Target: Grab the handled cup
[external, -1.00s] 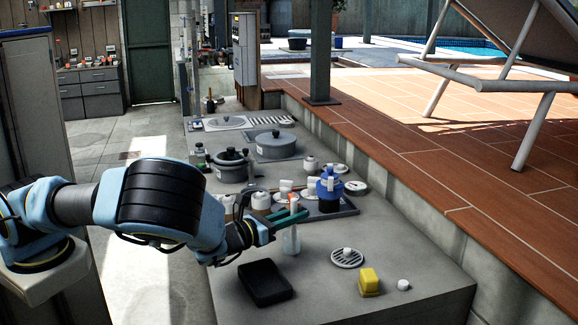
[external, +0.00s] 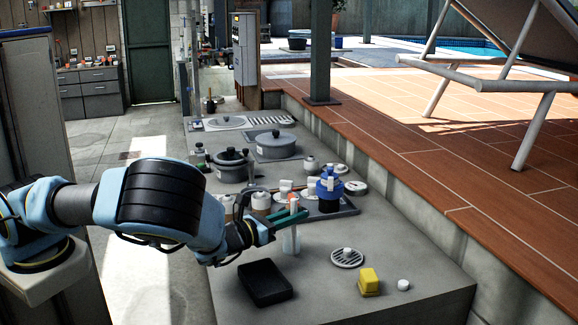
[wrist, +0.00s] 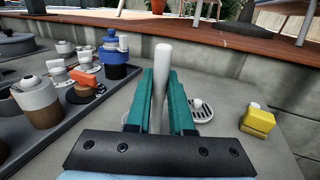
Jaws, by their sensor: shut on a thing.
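My gripper (external: 286,221) has its teal fingers closed around a pale upright rod (wrist: 161,75), which looks like the handle of the handled cup. The rod rises above the fingertips in the wrist view and leans very slightly. In the external view a pale, translucent body (external: 291,243) shows just below the fingers, over the grey counter. The fingers and the dark gripper plate hide the lower part in the wrist view, so I cannot tell the cup's full shape or whether it touches the counter.
A grey tray (wrist: 62,131) holds jars, an orange item (wrist: 85,78) and a blue-topped canister (external: 329,188). A black tray (external: 265,283) lies nearby. A round drain-like grille (external: 347,260), yellow block (external: 369,281) and white cap (external: 403,285) sit rightward.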

